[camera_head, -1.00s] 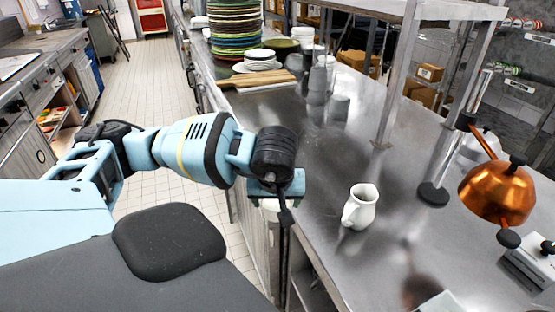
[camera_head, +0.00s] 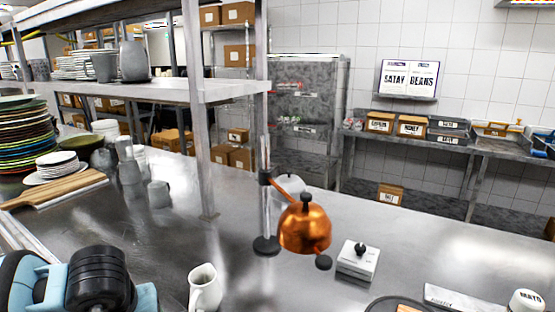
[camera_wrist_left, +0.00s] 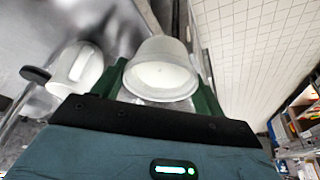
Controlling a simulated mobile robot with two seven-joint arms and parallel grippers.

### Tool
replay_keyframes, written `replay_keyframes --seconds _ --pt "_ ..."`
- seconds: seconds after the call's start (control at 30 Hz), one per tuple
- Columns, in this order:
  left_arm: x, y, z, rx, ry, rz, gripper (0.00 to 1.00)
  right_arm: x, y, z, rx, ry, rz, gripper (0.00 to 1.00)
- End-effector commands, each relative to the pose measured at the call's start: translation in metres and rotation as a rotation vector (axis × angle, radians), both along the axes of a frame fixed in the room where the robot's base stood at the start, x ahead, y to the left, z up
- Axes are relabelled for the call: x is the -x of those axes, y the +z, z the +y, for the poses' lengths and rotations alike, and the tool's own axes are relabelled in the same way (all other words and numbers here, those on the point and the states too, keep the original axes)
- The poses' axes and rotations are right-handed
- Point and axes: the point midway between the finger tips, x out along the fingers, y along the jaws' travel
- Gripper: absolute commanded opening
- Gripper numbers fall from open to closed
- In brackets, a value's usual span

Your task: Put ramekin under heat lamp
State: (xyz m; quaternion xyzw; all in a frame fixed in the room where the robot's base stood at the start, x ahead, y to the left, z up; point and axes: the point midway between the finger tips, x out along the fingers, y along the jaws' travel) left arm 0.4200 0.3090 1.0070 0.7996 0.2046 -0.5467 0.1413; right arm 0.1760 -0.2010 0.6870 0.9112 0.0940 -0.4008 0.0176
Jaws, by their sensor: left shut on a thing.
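A white ramekin (camera_wrist_left: 162,68) sits between the green fingers of my left gripper (camera_wrist_left: 163,88) in the left wrist view, and the gripper is shut on it. In the head view, my left wrist is at the lower left corner; the fingers and the ramekin are out of that picture. The copper heat lamp (camera_head: 305,229) hangs from a stand with a round black base (camera_head: 266,246) on the steel counter (camera_head: 240,205), to the right of my left arm. My right gripper is not in view.
A white jug (camera_head: 205,288) stands on the counter between my left arm and the lamp. A shelf post (camera_head: 205,150) rises behind. A white box with a black knob (camera_head: 358,261) is right of the lamp. Plates (camera_head: 22,135) and a wooden board (camera_head: 55,188) are at left.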

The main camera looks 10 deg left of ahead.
Motion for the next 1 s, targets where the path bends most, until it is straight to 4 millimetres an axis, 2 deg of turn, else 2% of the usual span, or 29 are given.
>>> replay_keyframes --seconds 0.03,0.2,0.37,0.5,1.0 --pt "-0.002 0.01 -0.016 0.005 -0.075 -0.01 0.44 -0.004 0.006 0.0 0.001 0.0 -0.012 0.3" --pt "-0.002 0.027 -0.063 0.003 -0.324 -0.017 0.44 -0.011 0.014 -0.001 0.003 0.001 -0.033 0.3" --pt "-0.001 0.035 -0.088 -0.004 -0.465 -0.024 0.44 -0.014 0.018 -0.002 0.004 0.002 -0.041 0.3" --pt "0.0 0.037 -0.095 -0.007 -0.505 -0.024 0.44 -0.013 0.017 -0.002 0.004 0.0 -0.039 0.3" --pt "0.0 0.036 -0.094 -0.008 -0.504 -0.022 0.44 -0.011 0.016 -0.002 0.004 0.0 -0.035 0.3"
